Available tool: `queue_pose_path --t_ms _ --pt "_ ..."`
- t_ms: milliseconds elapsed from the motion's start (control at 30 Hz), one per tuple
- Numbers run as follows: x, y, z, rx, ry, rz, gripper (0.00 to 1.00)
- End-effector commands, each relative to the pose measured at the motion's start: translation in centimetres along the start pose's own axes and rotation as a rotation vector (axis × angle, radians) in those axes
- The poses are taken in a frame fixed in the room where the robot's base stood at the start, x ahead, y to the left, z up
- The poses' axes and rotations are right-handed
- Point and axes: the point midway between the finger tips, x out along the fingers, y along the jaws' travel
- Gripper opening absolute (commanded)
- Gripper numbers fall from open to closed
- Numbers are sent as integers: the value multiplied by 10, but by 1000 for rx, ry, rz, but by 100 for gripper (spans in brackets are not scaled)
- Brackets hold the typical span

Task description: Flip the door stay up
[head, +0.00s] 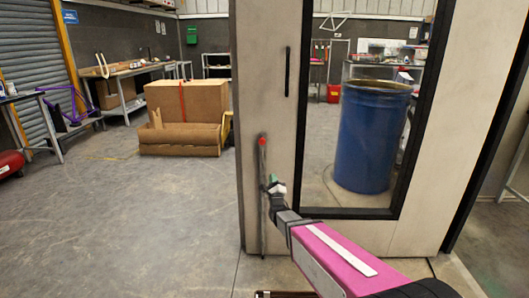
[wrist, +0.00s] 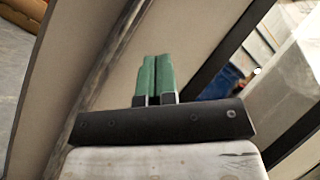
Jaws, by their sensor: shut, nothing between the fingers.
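The door stay (head: 263,200) is a thin dark bar with a red tip at its top. It stands upright along the left edge of the pale booth door (head: 268,60). My gripper (head: 273,180) is at the stay's middle height, just right of it or in front of it; I cannot tell if they touch. In the wrist view the green fingers of my gripper (wrist: 154,76) are together and empty, in front of the pale door panel. A dark long bar, likely the stay (wrist: 108,60), runs diagonally left of the fingers there.
The door has a black vertical handle (head: 288,72) and a black-framed window. A blue drum (head: 372,135) shows through the window. Cardboard boxes (head: 185,110) lie on the floor at the left behind. The concrete floor left of the door is clear.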

Motion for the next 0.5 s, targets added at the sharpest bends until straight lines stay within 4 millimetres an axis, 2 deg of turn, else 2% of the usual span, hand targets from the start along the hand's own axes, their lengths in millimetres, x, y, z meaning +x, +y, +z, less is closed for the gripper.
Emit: queue_pose_path --t_ms 100,200,500 --pt "0 0 13 139 -79 -91 0" --pt "-1 -1 19 207 -121 -132 0" --pt "-3 -4 23 239 -142 -152 0"
